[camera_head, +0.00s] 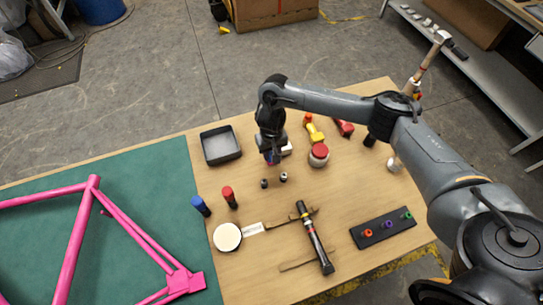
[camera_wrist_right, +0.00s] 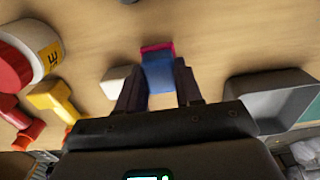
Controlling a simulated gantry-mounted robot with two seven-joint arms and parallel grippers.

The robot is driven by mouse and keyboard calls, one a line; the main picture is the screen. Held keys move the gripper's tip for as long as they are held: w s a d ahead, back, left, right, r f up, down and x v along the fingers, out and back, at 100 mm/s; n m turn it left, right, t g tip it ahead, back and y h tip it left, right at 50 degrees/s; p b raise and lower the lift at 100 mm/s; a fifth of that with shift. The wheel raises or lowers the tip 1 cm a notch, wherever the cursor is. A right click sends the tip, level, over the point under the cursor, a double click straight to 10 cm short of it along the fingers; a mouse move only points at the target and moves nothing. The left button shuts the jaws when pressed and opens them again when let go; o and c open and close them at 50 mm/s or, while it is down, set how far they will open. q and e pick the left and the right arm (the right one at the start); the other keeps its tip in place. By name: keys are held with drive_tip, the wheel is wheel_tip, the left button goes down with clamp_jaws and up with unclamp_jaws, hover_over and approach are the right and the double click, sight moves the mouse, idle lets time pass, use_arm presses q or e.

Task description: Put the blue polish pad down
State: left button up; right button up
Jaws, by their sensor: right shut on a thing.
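My right gripper (camera_head: 270,150) points down over the wooden table, right of the grey tray. It is shut on the blue polish pad, a small blue block with a pink-red edge, which shows between the fingers in the right wrist view (camera_wrist_right: 158,74). In the head view the pad is mostly hidden by the gripper. Whether it touches the table is hard to tell. My left gripper is not in view.
A grey tray (camera_head: 220,146) stands left of the gripper, and a white block (camera_wrist_right: 114,81) is close beside it. A red-lidded jar (camera_head: 318,155) and a yellow-and-red tool (camera_head: 314,130) are to the right. Two small dark pieces (camera_head: 274,182) lie in front.

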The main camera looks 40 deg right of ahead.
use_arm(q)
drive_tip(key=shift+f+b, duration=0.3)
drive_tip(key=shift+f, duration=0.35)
use_arm(e)
wheel_tip(320, 180, down, 2)
drive_tip(key=shift+f, duration=0.1)
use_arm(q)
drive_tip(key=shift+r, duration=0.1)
use_arm(e)
drive_tip(key=o, duration=0.8)
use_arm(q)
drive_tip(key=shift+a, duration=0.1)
use_arm(e)
drive_tip(key=shift+o, duration=0.2)
wheel_tip(320, 180, up, 11)
drive_tip(key=p, duration=0.6)
drive_tip(key=shift+f, duration=0.1)
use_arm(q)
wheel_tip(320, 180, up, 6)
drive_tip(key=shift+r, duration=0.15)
use_arm(e)
drive_tip(key=shift+r, duration=0.8)
